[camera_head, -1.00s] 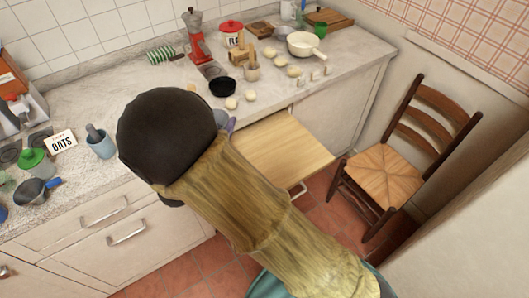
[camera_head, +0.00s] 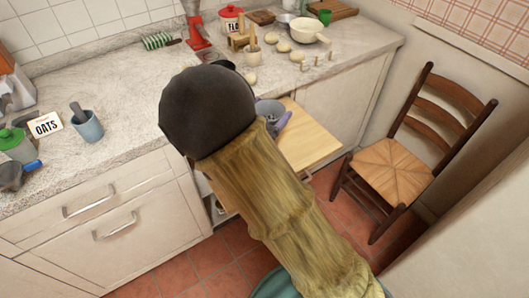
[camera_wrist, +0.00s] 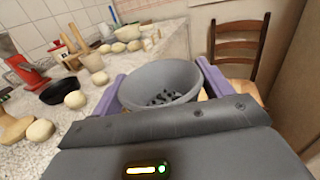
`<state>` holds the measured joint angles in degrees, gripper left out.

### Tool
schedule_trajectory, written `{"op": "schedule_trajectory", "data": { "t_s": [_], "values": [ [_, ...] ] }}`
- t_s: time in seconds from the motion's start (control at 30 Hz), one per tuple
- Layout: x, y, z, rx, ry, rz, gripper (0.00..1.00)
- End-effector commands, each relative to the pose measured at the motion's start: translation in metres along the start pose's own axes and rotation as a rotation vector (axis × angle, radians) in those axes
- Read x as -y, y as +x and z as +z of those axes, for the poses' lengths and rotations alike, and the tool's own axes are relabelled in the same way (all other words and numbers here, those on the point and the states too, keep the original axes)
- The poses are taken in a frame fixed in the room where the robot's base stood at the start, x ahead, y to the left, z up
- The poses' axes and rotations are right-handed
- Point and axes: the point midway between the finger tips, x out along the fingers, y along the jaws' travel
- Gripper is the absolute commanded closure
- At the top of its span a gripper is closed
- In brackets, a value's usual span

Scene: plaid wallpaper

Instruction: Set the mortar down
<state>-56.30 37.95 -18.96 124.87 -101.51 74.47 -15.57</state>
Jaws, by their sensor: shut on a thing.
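The mortar (camera_wrist: 150,82) is a wide grey bowl with several dark bits inside, seen in the wrist view. My gripper (camera_wrist: 163,84) is shut on it, with one purple finger on each side. In the head view the mortar (camera_head: 268,106) shows partly behind my dark wrist, and my gripper (camera_head: 274,118) holds it above or near the pull-out wooden board (camera_head: 312,143). I cannot tell whether its base touches the board, since its underside is hidden.
The counter (camera_head: 130,80) holds several dough balls (camera_head: 283,46), a white pan (camera_head: 308,29), a red grinder (camera_head: 196,30) and a blue cup with a pestle (camera_head: 88,127). A wooden chair (camera_head: 395,165) stands to the right. The board's right part is clear.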

Motion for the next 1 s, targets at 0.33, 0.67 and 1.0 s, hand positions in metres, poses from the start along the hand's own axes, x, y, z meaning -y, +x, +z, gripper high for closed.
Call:
{"op": "schedule_trajectory", "data": {
  "t_s": [0.33,0.67,1.0],
  "values": [
    [0.001,0.002,0.001,0.002,0.001,-0.004,0.63],
    [0.001,0.002,-0.047,0.001,-0.003,-0.004,0.63],
    [0.001,0.001,-0.061,0.002,0.002,-0.003,0.63]
  ]
}}
